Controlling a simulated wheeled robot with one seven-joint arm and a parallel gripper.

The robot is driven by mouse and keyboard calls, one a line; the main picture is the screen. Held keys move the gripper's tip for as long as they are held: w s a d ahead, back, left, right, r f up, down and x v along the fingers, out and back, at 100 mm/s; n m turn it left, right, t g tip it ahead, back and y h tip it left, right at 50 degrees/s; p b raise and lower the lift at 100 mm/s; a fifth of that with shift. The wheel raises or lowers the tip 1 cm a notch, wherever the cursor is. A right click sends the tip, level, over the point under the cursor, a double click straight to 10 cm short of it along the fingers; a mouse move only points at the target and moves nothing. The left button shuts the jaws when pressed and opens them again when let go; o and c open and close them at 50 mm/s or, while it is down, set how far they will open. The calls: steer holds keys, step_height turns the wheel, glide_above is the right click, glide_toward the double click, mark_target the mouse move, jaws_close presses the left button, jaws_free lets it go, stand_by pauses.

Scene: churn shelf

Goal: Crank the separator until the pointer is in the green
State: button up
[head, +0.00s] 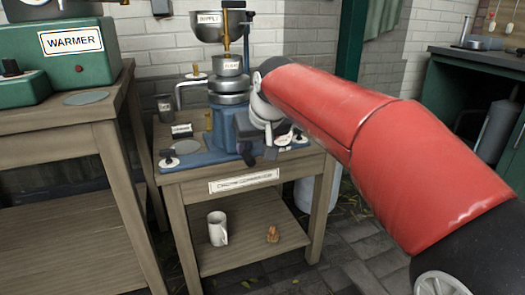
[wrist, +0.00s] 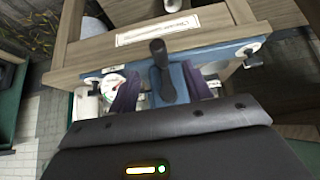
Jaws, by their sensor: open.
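The separator (head: 228,122) stands on a small wooden table, with a blue base and a metal bowl on top. In the wrist view, its dark crank handle (wrist: 158,66) lies between my gripper's two fingers, with a gap on each side. My gripper (head: 260,154) is open at the front right of the separator; both fingers also show in the wrist view (wrist: 162,88). A round white dial (head: 285,138) with coloured marks is just right of my gripper. It also shows in the wrist view (wrist: 115,83), partly behind a finger. I cannot make out its pointer's place.
My red arm crosses the right side of the head view. A green warmer (head: 75,52) stands on the left bench.

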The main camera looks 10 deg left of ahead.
mark_target(250, 156)
steer(key=shift+b+x, duration=1.5)
steer(key=shift+x, duration=2.4)
steer(key=shift+w+f, duration=0.2)
steer(key=shift+f, duration=0.1)
steer(key=c, duration=1)
